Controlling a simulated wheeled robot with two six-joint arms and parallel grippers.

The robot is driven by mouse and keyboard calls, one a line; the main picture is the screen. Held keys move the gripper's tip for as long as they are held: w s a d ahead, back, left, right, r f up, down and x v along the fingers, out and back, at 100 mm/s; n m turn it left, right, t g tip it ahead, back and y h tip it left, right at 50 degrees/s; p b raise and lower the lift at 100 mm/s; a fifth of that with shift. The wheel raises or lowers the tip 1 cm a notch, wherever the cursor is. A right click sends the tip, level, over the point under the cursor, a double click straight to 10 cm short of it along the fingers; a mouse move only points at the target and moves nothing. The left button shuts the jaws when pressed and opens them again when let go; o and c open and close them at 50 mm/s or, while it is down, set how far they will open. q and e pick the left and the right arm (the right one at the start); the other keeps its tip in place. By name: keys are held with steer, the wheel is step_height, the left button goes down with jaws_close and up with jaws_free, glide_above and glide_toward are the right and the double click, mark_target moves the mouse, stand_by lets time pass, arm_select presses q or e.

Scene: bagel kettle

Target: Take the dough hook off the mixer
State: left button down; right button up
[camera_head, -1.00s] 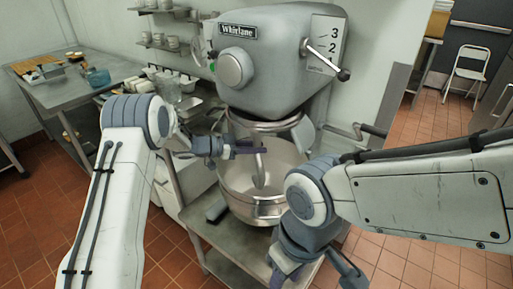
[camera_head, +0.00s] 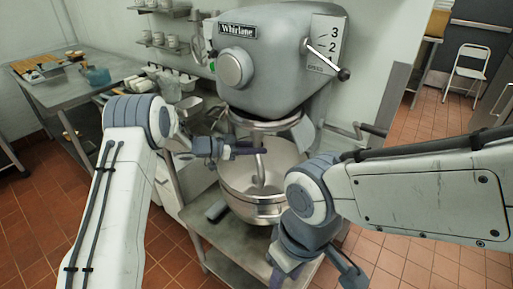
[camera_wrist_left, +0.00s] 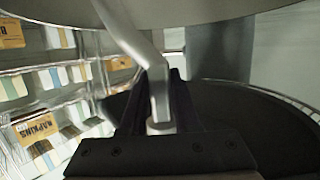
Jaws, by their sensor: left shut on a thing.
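The grey mixer (camera_head: 275,70) stands at the centre with its metal bowl (camera_head: 236,183) below the head. The dough hook (camera_head: 259,172) is a pale metal shank that runs from under the mixer head down into the bowl. My left gripper (camera_head: 256,151) reaches in from the left and is shut on the hook's shank above the bowl. The left wrist view shows the hook (camera_wrist_left: 133,40) running down between the dark fingers (camera_wrist_left: 160,105). The hook's upper attachment is hard to make out. My right gripper (camera_head: 318,277) is low in front of the bowl, its fingers apart and empty.
The mixer stands on a low metal table (camera_head: 235,240). Tiled floor is open at right, towards a white chair (camera_head: 467,67).

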arm_select(q)
steer(key=shift+r, duration=0.2)
steer(key=shift+f, duration=0.5)
stand_by(0.3)
steer(key=c, duration=1.2)
jaws_free()
jaws_close()
